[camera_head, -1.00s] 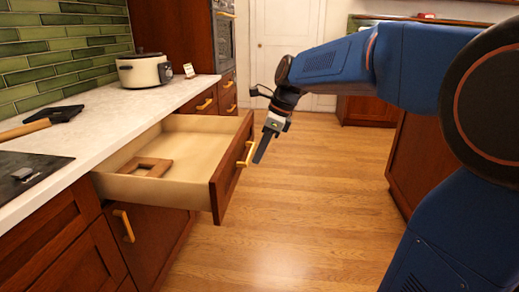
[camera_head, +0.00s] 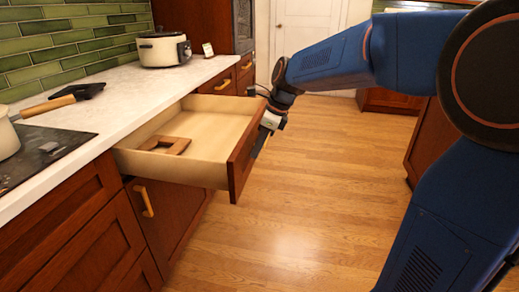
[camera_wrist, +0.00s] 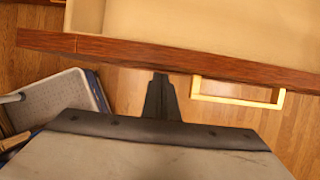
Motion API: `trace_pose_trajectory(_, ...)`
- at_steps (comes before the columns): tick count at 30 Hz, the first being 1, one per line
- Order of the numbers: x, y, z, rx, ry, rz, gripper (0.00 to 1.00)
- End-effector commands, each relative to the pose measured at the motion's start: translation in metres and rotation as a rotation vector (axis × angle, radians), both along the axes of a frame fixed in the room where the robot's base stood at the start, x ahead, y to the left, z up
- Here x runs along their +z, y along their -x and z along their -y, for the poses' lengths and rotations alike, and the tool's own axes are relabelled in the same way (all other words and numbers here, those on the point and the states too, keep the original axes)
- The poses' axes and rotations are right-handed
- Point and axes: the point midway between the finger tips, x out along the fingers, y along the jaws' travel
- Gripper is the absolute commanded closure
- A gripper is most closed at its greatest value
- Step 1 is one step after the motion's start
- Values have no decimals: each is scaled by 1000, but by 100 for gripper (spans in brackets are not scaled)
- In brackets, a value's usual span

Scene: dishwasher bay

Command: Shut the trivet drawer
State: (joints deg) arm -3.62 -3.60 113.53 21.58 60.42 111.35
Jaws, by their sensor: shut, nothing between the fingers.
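The trivet drawer (camera_head: 200,173) is pulled well out from under the counter. A brown wooden trivet (camera_head: 166,144) lies inside it. The drawer's red-brown front (camera_head: 241,166) faces right, towards my arm; its top edge also shows in the wrist view (camera_wrist: 130,47). My gripper (camera_head: 263,146) is shut and empty beside the outer face of the drawer front. In the wrist view its fingertips (camera_wrist: 160,78) point at the front, just left of the yellow bar handle (camera_wrist: 238,101). I cannot tell whether they touch the front. In the head view my gripper mostly hides this handle.
A cabinet door with a yellow handle (camera_head: 147,198) is below the drawer. On the counter (camera_head: 130,88) stand a cream cooker (camera_head: 162,50) and a hob (camera_head: 40,152) with part of a pot (camera_head: 8,138). The wooden floor (camera_head: 290,220) to the right is clear.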

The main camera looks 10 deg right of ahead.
Motion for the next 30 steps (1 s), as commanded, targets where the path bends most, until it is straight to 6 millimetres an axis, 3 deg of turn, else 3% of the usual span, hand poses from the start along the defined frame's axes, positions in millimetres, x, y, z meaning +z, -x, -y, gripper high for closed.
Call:
trace_pose_trajectory(8,0,-2,-4,1,0,0,100)
trace_pose_trajectory(14,0,-13,-27,4,0,-1,100)
trace_pose_trajectory(30,-1,-77,-154,4,0,0,100)
